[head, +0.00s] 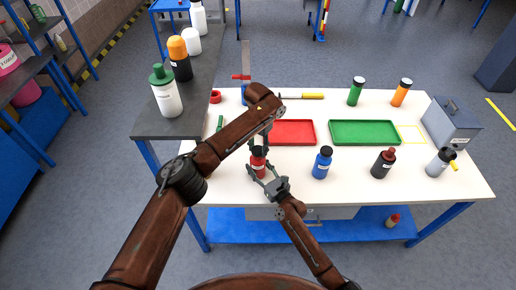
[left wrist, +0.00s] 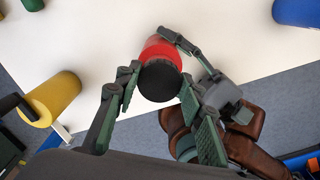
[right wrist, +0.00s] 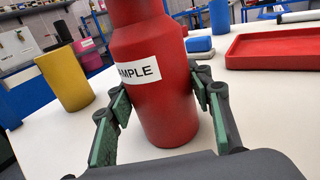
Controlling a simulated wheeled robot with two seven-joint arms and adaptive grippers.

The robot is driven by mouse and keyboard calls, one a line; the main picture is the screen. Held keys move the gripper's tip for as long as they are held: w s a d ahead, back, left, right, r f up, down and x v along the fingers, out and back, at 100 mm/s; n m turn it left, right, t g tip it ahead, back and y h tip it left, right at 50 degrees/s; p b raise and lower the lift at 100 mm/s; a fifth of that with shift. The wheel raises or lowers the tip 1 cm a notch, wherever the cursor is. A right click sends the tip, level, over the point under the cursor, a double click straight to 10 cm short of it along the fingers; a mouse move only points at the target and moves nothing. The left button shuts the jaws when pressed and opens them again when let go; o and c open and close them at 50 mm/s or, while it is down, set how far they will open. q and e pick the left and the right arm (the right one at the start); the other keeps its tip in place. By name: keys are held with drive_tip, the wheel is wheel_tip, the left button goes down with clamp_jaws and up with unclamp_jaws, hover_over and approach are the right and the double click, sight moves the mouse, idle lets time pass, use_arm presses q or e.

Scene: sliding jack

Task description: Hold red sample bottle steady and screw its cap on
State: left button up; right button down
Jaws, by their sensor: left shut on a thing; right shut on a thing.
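The red sample bottle (head: 258,164) stands upright near the front edge of the white table. My right gripper (right wrist: 160,98) is shut around its body, its pads on either side of the "SAMPLE" label. A round black cap (left wrist: 160,81) sits over the bottle's top in the left wrist view, with the red bottle (left wrist: 163,48) behind it. My left gripper (left wrist: 162,98) is above the bottle and shut on the cap. The bottle's neck top is out of the right wrist view, so I cannot tell how far the cap is seated.
A blue bottle (head: 322,163), a dark bottle (head: 383,164) and a grey bottle (head: 440,162) stand to the right. Red (head: 293,132) and green (head: 365,132) trays lie behind. A yellow cylinder (right wrist: 64,77) stands close to the grippers. A grey toolbox (head: 451,122) is far right.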

use_arm(q)
drive_tip(key=o, duration=0.8)
drive_tip(key=shift+r, duration=2.3)
drive_tip(key=o, duration=0.6)
